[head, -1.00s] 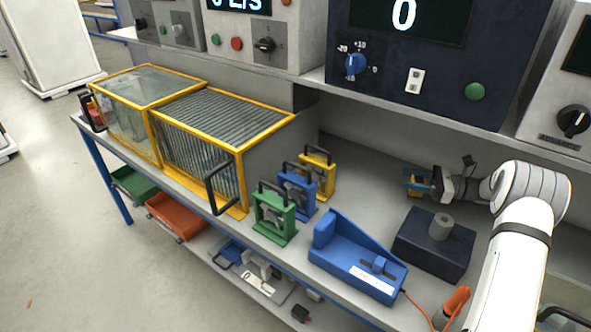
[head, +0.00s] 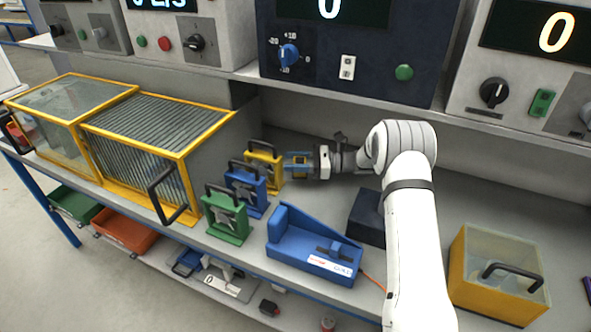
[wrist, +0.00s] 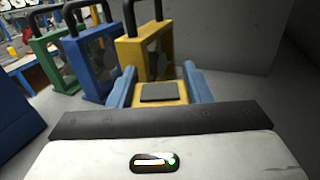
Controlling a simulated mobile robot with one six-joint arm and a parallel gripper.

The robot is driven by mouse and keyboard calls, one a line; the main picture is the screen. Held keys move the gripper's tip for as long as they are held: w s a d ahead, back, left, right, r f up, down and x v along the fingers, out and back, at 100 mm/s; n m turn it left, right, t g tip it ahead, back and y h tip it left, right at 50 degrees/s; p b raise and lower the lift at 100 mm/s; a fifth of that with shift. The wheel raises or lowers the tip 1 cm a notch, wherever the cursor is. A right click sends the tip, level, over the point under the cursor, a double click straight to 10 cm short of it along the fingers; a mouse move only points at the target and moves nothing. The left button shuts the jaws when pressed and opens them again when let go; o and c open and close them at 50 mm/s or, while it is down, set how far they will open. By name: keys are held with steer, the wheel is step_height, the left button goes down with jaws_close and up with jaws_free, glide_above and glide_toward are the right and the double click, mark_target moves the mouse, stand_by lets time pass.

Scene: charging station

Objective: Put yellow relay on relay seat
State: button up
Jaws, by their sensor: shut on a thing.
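My gripper (head: 297,166) is shut on a small yellow block, the yellow relay (head: 301,160), just right of a yellow frame with a black handle (head: 264,161). In the wrist view, the yellow relay (wrist: 160,92) has a dark square pad on top and sits between my gripper's blue fingers (wrist: 160,84). The yellow frame (wrist: 150,58) stands directly beyond it. I cannot tell whether the relay touches the frame. I cannot tell for certain which thing is the relay seat.
A blue frame (head: 246,187) and a green frame (head: 226,217) stand beside the yellow one. A blue device (head: 305,245) is in front. A dark block (head: 367,217) is partly behind my arm. A yellow box (head: 498,275) stands right, a yellow-edged cage (head: 160,140) left.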

steer(key=shift+f, duration=1.7)
steer(key=shift+f, duration=0.1)
steer(key=shift+f, duration=0.15)
steer(key=o, duration=1)
